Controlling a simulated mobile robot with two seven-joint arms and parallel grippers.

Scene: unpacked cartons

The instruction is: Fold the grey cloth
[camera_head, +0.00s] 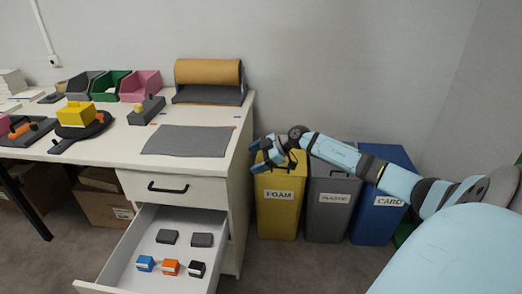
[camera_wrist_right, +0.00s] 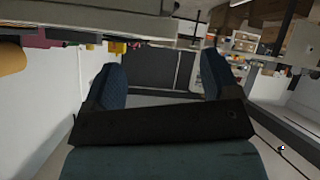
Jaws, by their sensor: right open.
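The grey cloth (camera_head: 189,141) lies flat on the white table, near its front right edge. It looks like a single flat sheet with no fold that I can see. My right gripper (camera_head: 268,154) is to the right of the table's edge, beside the cloth and apart from it, above the yellow bin. In the right wrist view its two blue fingers (camera_wrist_right: 160,88) stand wide apart with nothing between them. My left gripper is in neither view.
An open drawer (camera_head: 133,243) with several small blocks juts out below the table. Yellow (camera_head: 278,208), grey (camera_head: 329,212) and blue (camera_head: 377,220) bins stand right of the table. A brown roll on a holder (camera_head: 208,72), small bins (camera_head: 110,87) and a yellow box (camera_head: 76,113) are on the table.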

